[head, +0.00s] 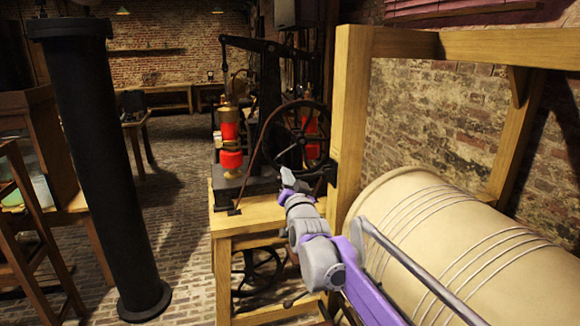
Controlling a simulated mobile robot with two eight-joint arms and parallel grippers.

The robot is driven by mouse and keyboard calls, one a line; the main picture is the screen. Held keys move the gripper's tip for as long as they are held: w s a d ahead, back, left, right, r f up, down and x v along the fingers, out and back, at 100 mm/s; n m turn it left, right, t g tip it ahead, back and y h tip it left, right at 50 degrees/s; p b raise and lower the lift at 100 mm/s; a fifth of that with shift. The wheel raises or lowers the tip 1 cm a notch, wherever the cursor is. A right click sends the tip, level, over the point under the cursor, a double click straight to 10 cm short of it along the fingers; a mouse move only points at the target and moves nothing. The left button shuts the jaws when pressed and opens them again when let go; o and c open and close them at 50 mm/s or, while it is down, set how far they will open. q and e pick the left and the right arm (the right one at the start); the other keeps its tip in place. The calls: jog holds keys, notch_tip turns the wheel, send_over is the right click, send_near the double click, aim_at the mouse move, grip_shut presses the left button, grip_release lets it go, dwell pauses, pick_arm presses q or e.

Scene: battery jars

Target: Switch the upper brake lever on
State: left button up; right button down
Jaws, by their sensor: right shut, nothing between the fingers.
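My right gripper (287,178) is shut and empty, in front of the machine's large dark spoked wheel (285,140). The machine stands on a wooden bench (226,222). A thin dark slanted bar (243,196) rises from the bench top left of the gripper; I cannot tell whether it is a brake lever. The upper brake lever cannot be clearly made out, and the gripper and arm hide part of the machine. Whether the fingertips touch anything is unclear. My left gripper is not in view.
A thick wooden post (349,110) stands close right of the gripper. A large cream drum (440,240) with wire bands lies at the right. A black column (105,160) stands at the left. Brick floor (180,225) is open between column and bench.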

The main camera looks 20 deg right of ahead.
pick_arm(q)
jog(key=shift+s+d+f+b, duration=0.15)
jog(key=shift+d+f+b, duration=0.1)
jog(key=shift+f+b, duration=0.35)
pick_arm(e)
notch_tip(320, 180, down, 6)
jog(key=n+y, duration=0.1)
jog(key=n, duration=0.4)
jog(key=shift+d+f, duration=0.15)
jog(key=shift+d, duration=0.2)
notch_tip(320, 180, up, 5)
jog(key=p, duration=0.4)
pick_arm(q)
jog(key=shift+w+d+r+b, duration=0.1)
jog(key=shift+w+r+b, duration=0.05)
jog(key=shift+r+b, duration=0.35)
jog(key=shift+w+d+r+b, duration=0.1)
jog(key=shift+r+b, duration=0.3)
jog(key=shift+b, duration=0.2)
pick_arm(e)
jog(key=s+f, duration=0.2)
jog(key=s, duration=0.7)
jog(key=shift+d+f, duration=0.15)
jog(key=shift+f, duration=0.25)
